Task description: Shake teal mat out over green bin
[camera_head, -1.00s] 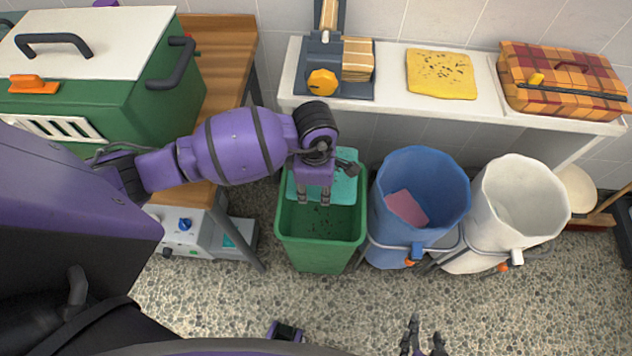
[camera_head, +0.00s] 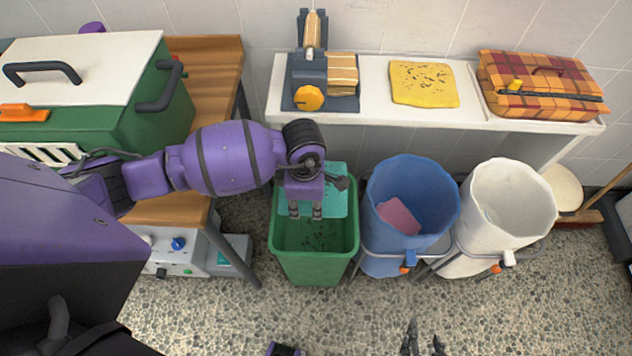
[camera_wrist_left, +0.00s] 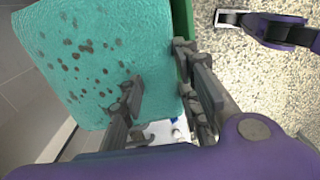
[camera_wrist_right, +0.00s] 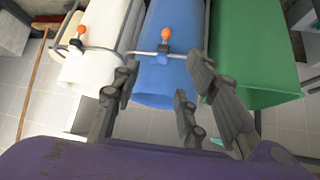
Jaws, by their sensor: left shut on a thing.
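The teal mat (camera_head: 335,204) hangs over the back part of the green bin (camera_head: 312,268), below my left gripper (camera_head: 305,213). In the left wrist view the teal mat (camera_wrist_left: 100,50) shows many brown specks, and my left gripper (camera_wrist_left: 160,92) is shut on its edge. Dark crumbs lie inside the green bin, which also shows in the right wrist view (camera_wrist_right: 255,50). My right gripper (camera_head: 424,346) is low at the bottom of the head view. Its fingers stand apart and empty in the right wrist view (camera_wrist_right: 155,85).
A blue bin (camera_head: 400,250) with a pink cloth (camera_head: 398,216) stands right of the green bin, then a white bin (camera_head: 510,205). A yellow speckled mat (camera_head: 424,84) lies on the white shelf (camera_head: 420,122) behind. A green kennel (camera_head: 150,125) stands on the wooden table at left.

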